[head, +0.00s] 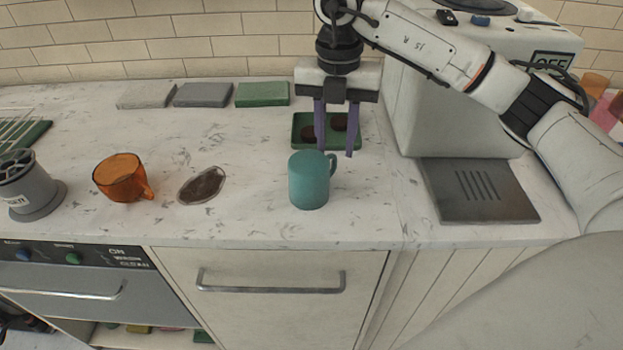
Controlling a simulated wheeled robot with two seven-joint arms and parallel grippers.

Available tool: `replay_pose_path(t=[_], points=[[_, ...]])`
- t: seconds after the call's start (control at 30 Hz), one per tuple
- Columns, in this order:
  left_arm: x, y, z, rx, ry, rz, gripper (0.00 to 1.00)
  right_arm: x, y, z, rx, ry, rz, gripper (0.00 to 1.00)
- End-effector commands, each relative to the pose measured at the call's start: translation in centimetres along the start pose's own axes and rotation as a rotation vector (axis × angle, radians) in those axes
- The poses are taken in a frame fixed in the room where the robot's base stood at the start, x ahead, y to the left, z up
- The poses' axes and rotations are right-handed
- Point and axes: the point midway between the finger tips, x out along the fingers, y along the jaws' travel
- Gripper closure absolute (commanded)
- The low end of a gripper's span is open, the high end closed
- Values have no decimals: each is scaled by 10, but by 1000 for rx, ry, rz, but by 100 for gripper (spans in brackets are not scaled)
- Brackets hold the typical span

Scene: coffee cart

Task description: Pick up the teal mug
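The teal mug (309,182) stands upright on the marble counter near its front edge, with its handle toward the right and back. My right gripper (335,152) hangs fingers-down just behind and above the mug. Its two purple fingers are spread apart with a gap between them, and nothing shows held in them. The lower end of the left finger is close to the mug's rim; I cannot tell whether they touch. My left gripper is not in view.
A green tray (356,143) with dark round items lies behind the mug. An orange mug (122,178), a brown spill (202,186) and a grey grinder-like device (28,186) are to the left. Folded cloths (262,94) lie at the back. A coffee machine (450,100) with a drip tray (478,191) stands right.

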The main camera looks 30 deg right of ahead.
Motion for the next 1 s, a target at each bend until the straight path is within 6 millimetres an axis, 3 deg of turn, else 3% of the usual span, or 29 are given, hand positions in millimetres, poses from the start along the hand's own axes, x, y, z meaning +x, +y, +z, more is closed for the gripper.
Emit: replay_pose_path(t=[0.03,0.23,0.53,0.73,1.0], points=[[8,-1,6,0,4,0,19,14,1,1,-1,3,-4,69],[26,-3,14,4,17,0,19,42,2,4,-2,1,-3,69],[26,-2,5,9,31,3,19,43,2,4,-2,0,-3,69],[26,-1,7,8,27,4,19,43,2,4,-2,1,-3,100],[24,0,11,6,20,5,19,42,2,4,-2,1,-2,100]])
